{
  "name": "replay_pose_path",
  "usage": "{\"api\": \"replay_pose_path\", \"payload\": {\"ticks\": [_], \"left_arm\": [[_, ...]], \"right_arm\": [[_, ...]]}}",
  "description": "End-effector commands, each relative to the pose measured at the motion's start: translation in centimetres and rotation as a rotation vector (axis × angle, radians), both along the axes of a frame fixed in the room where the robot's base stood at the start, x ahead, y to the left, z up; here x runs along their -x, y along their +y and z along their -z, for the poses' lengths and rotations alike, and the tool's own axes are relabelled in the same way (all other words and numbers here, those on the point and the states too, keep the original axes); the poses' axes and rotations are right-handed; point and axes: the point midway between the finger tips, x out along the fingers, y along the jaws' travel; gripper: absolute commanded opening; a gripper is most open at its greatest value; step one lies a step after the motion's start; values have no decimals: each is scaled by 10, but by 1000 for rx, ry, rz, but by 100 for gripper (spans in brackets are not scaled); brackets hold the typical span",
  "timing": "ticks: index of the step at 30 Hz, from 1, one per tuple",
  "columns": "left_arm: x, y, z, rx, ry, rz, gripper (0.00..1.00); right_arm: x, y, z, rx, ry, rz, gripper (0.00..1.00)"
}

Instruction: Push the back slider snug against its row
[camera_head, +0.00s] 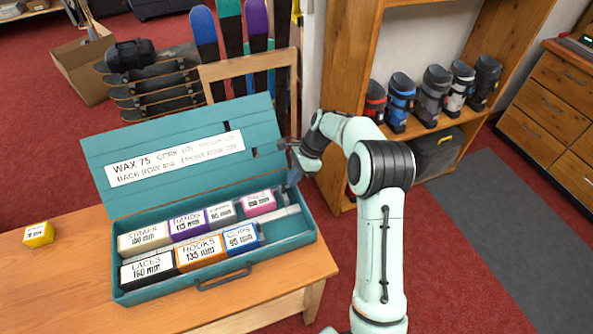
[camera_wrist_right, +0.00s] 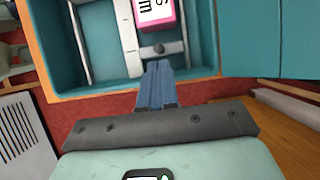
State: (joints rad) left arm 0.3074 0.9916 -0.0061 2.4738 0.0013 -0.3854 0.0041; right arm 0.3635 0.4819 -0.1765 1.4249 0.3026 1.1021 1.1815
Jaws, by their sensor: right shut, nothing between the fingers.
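The teal box (camera_head: 305,238) stands open on the bench, holding two rows of labelled blocks. The back row runs from the cream STRAPS block (camera_head: 144,238) to the pink block (camera_head: 258,203) at its right end. The grey back slider (camera_head: 288,212) sits just right of the pink block. My right gripper (camera_head: 293,178) is shut and empty above the box's right end. Its blue fingers (camera_wrist_right: 155,85) point towards the slider; whether they touch it is unclear. My left gripper is out of view.
The open lid (camera_head: 90,150) rises behind the rows with a printed label. The front row holds LACES (camera_head: 147,269), HOOKS (camera_head: 200,252) and CLIPS (camera_head: 241,237) blocks. A yellow block (camera_head: 38,234) lies on the bench (camera_head: 60,290) at left. A boot shelf (camera_head: 345,80) stands behind my right arm.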

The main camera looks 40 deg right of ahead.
Motion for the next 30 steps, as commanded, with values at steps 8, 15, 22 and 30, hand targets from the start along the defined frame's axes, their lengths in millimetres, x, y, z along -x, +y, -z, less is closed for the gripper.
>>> {"api": "replay_pose_path", "payload": {"ticks": [8,15,22,30], "left_arm": [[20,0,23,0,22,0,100],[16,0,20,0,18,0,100],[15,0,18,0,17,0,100],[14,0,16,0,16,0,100]], "right_arm": [[-5,18,28,-1,1,-3,0],[-10,29,25,-1,-3,-1,0],[-13,40,25,-1,-2,-1,0],[-16,50,25,-2,-1,-1,0]]}}
